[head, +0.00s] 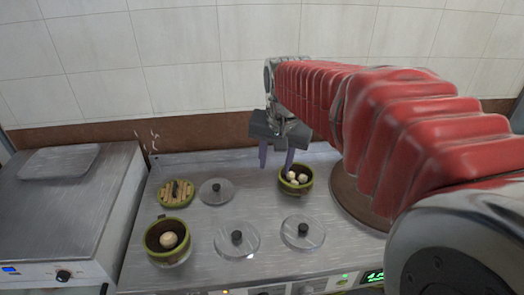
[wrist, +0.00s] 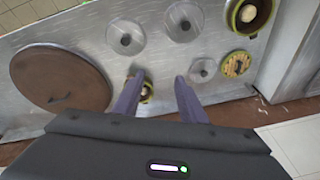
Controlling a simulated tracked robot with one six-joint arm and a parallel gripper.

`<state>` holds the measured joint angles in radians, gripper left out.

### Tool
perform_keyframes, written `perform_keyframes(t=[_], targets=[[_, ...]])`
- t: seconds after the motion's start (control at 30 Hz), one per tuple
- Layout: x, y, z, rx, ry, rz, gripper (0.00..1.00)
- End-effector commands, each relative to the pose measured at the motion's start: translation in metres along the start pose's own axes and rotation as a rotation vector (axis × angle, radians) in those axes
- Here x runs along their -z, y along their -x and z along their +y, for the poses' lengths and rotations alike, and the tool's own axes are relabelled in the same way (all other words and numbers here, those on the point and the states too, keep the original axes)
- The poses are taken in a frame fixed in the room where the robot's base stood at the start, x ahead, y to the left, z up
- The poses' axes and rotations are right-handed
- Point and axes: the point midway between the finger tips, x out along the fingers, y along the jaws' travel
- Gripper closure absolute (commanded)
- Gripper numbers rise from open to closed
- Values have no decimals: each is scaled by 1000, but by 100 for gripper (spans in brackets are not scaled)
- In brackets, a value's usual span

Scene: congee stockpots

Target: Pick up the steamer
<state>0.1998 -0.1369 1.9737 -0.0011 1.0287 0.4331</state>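A small round green-rimmed steamer (head: 296,191) holding pale buns stands on the metal counter, right of centre in the head view. In the wrist view it (wrist: 147,97) is partly hidden behind my left-hand finger. A second steamer (head: 168,258) with one pale bun stands at the front left; it is also at the top right of the wrist view (wrist: 230,14). My gripper (head: 275,169) points down with its two fingers apart and nothing between them. Its right finger overlaps the nearer steamer's left edge in the head view; I cannot tell whether they touch. The fingertips also show in the wrist view (wrist: 159,77).
A slatted bamboo lid (head: 175,193) lies at the back left. Clear knobbed lids (head: 216,192), (head: 229,252) and (head: 302,243) lie on the counter. A large brown disc (head: 350,199) is right of the nearer steamer, partly behind my arm. A tiled wall (head: 150,60) stands behind.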

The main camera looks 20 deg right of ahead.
Motion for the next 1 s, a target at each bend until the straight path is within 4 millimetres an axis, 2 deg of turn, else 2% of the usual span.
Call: perform_keyframes(t=[0.1,0.5,0.8,1.0], targets=[[27,-15,3,-21,-84,-26,62],[106,-76,24,-90,-367,-98,62],[156,-136,55,-148,-580,-147,62],[181,-179,78,-185,-714,-175,62]])
